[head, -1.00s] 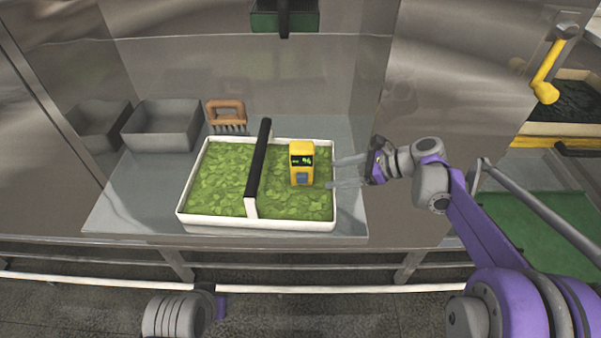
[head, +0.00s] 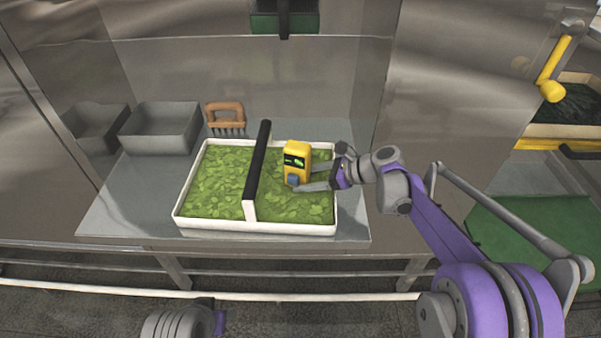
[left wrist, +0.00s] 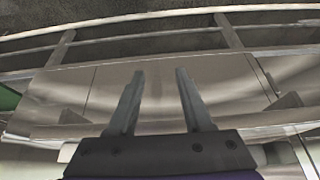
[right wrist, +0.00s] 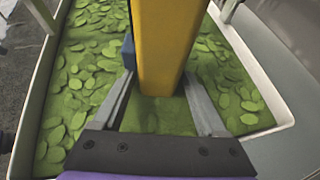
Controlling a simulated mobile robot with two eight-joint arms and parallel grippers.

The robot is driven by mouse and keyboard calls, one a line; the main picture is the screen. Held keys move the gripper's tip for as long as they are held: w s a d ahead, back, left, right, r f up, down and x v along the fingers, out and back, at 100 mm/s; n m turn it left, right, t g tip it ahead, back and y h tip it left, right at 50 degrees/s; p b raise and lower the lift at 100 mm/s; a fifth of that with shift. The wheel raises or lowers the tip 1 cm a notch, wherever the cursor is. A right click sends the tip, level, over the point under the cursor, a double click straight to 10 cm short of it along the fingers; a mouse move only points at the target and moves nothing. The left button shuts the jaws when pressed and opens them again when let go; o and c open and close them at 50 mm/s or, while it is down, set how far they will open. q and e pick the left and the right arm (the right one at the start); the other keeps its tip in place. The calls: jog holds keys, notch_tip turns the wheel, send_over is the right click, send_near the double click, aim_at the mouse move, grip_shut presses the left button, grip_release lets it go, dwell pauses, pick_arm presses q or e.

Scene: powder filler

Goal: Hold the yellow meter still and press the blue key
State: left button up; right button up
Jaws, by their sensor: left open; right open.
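The yellow meter (head: 298,152) stands in the leaf-filled tray, right of the black-handled divider, with a lit green display. It leans slightly left in the head view. The blue key (head: 292,180) is low on its front. My right gripper (head: 306,176) is open, its fingers reaching the meter from the right. In the right wrist view the meter (right wrist: 164,45) stands between and just beyond the open fingers (right wrist: 160,85), with the blue key (right wrist: 128,52) at its left side. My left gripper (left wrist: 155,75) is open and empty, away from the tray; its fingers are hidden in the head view.
The white tray (head: 285,229) of green leaves rests on the steel counter (head: 115,215). The black handle (head: 258,160) crosses the tray left of the meter. A grey bin (head: 160,128) and a brown-handled brush (head: 226,117) stand behind. Counter space left of the tray is clear.

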pick_arm(q)
jog(key=shift+f, duration=0.1)
pick_arm(e)
jog(key=shift+w+a+f, duration=0.1)
jog(key=shift+a, duration=0.1)
jog(key=c, duration=0.8)
pick_arm(q)
grip_shut()
dwell(1.1)
